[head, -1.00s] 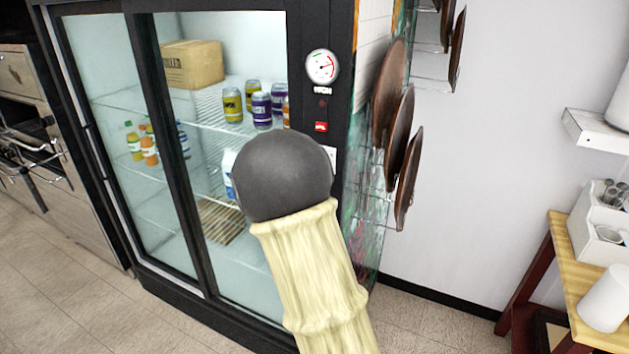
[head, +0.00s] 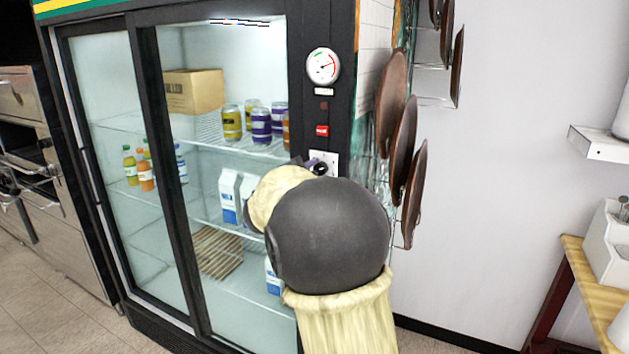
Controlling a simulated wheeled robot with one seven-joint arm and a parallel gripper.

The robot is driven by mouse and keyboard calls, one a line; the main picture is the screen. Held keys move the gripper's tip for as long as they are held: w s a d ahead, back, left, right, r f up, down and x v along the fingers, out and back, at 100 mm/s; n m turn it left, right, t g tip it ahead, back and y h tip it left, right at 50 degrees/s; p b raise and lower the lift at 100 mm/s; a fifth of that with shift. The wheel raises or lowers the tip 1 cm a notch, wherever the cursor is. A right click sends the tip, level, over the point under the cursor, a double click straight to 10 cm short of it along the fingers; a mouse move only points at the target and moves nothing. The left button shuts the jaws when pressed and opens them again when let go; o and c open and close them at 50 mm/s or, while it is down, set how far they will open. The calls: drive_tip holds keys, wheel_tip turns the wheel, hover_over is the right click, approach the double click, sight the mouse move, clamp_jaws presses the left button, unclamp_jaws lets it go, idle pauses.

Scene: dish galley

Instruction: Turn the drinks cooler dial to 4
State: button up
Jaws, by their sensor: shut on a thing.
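The drinks cooler (head: 170,170) is a tall black-framed cabinet with glass doors. Its control strip runs down the right side of the front, with the small white dial plate (head: 331,158) low on it. My gripper (head: 312,166) is at this plate, mostly hidden behind my own arm. It is shut on the dial, a small dark knob (head: 321,169) that is largely covered. The numbers and the pointer on the dial cannot be read in this view.
A round gauge (head: 323,66) and a red switch (head: 321,131) sit above the dial. Brown pans (head: 391,103) hang on a rack just right of the cooler. A wooden table (head: 588,262) stands at the right. Bottles, cans and cartons are behind the glass.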

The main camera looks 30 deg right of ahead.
idle(0.3)
drive_tip(key=o, duration=1)
drive_tip(key=shift+c, duration=0.2)
drive_tip(key=shift+a, duration=0.1)
drive_tip(key=b+v, duration=0.3)
drive_tip(key=v, duration=1.4)
drive_tip(key=shift+s, duration=0.2)
drive_tip(key=shift+w+a+f, duration=0.1)
